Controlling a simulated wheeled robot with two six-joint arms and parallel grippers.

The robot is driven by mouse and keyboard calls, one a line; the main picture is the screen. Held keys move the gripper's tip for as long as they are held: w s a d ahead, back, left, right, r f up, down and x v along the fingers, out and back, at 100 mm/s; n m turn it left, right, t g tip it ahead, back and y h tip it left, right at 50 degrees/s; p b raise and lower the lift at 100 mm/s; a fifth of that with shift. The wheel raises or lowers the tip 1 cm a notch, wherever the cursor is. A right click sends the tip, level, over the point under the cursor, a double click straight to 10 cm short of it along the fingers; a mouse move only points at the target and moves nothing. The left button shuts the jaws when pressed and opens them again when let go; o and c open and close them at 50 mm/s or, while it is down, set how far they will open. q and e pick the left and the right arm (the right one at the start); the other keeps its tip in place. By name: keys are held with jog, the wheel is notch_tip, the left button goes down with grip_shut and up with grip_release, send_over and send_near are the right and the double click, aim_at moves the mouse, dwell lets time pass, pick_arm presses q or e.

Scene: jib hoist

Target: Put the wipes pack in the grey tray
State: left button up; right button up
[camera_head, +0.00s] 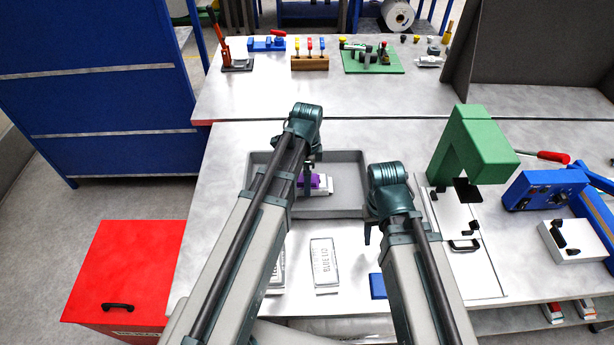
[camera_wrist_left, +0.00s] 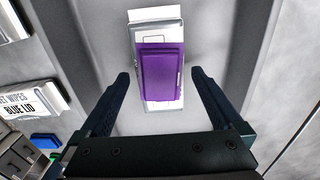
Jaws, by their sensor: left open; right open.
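The wipes pack, white with a purple lid (camera_head: 320,182), lies flat on the floor of the grey tray (camera_head: 349,178). In the left wrist view the purple lid (camera_wrist_left: 161,70) shows beyond and between the fingertips, with tray floor (camera_wrist_left: 215,38) around it. My left gripper (camera_wrist_left: 160,78) is open, pointing down over the pack; a gap shows on both sides. In the head view my left arm partly hides the pack and the tray's left part. My right gripper (camera_head: 371,233) is open and empty near the tray's front right corner.
White packs labelled "BLUE LID" (camera_head: 325,263) lie in front of the tray, one partly hidden by my left arm. A blue block (camera_head: 378,286) lies near the front edge. A green press (camera_head: 474,145) stands right of the tray. The tray's right part is empty.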

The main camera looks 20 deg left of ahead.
pick_arm(q)
notch_tip(320, 180, up, 10)
jog(key=p, duration=0.9)
jog(key=s+d+n+y, duration=0.1)
jog(key=s+d+n, duration=0.9)
jog(key=s, duration=0.4)
jog(key=shift+s+n, duration=0.3)
jog(key=shift+n, duration=0.2)
jog(key=shift+f, duration=0.1)
notch_tip(320, 180, down, 2)
jog(key=shift+f+b, duration=0.1)
jog(key=shift+b, duration=1.1)
